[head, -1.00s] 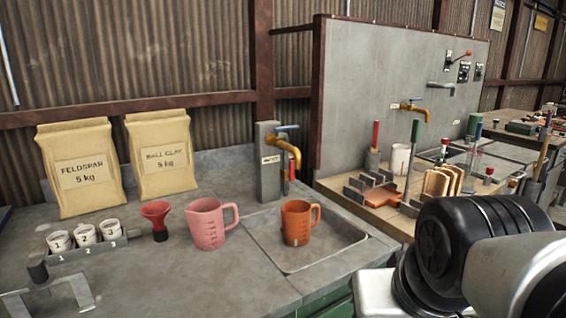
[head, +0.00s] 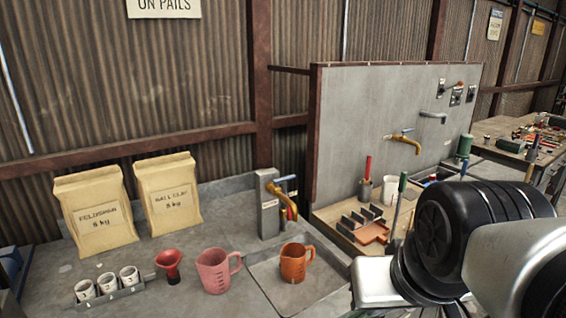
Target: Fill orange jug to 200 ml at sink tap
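The orange jug (head: 293,263) stands upright in the shallow grey sink (head: 325,291) at the lower middle of the head view. Dark measuring marks show on its side, and its handle points right. The sink tap (head: 284,185), a brass spout with a blue lever on a grey post (head: 267,205), is behind the jug. No water stream is visible, and the water level inside the jug cannot be seen. My arm fills the lower right, but my gripper is outside the view.
A pink jug (head: 213,272) stands left of the sink, beside a red funnel (head: 170,265) and numbered cups (head: 107,284). Two clay bags (head: 97,212) stand behind. A grey panel (head: 345,130) with more taps rises at right, above a wooden bench holding tools.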

